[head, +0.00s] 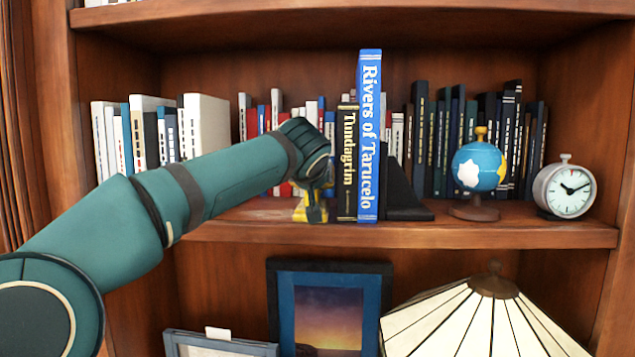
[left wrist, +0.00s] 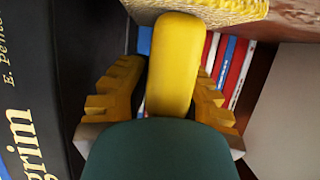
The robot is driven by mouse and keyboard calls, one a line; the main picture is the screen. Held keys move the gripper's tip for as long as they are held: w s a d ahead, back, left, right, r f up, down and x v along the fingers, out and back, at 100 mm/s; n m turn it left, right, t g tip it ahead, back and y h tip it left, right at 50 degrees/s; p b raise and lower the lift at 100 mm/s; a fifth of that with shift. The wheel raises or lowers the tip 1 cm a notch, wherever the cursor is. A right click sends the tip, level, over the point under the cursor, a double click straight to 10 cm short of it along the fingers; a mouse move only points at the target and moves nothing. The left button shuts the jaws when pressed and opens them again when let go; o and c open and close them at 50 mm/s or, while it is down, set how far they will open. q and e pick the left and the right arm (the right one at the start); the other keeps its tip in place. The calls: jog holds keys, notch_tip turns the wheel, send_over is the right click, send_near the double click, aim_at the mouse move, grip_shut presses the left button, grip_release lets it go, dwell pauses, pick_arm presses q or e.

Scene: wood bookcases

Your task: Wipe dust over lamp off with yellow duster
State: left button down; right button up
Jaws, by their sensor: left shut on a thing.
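My left gripper (head: 314,203) reaches into the middle shelf, left of the upright books. It is shut on the yellow duster, mostly hidden behind my arm in the head view. In the left wrist view, the gripper (left wrist: 165,85) has its yellow fingers on either side of the duster's yellow handle (left wrist: 175,60), with its pale yellow fibrous head (left wrist: 205,10) beyond. The lamp (head: 485,318), with a cream panelled shade and brown cap, stands below the shelf at the lower right. Its base is out of frame. I cannot make out dust on the shade. My right gripper is not in view.
The black Tundagrim book (head: 347,165) and blue Rivers of Tarucelo book (head: 369,140) stand close right of the gripper, beside a black bookend (head: 402,195). A globe (head: 478,167) and clock (head: 570,190) stand farther right. Picture frames (head: 275,305) stand below the shelf board (head: 430,233).

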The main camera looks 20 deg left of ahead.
pick_arm(q)
jog(key=shift+s+a, duration=0.25)
jog(key=shift+a, duration=0.85)
jog(key=shift+s+a, duration=0.25)
jog(key=shift+a, duration=0.85)
jog(key=shift+s+a, duration=0.2)
jog(key=shift+a, duration=0.55)
jog(key=shift+s+a, duration=0.15)
jog(key=shift+a, duration=0.65)
jog(key=shift+s+a, duration=0.2)
jog(key=shift+a, duration=0.55)
jog(key=shift+s+a, duration=0.2)
jog(key=shift+a, duration=0.65)
jog(key=shift+s+a, duration=0.2)
jog(key=shift+a, duration=0.6)
jog(key=shift+s+a+p, duration=0.2)
jog(key=shift+a+p, duration=0.15)
jog(key=shift+a, duration=0.5)
jog(key=shift+s+a+p, duration=0.2)
jog(key=shift+a+p, duration=0.15)
jog(key=shift+a, duration=0.45)
jog(key=shift+w, duration=0.15)
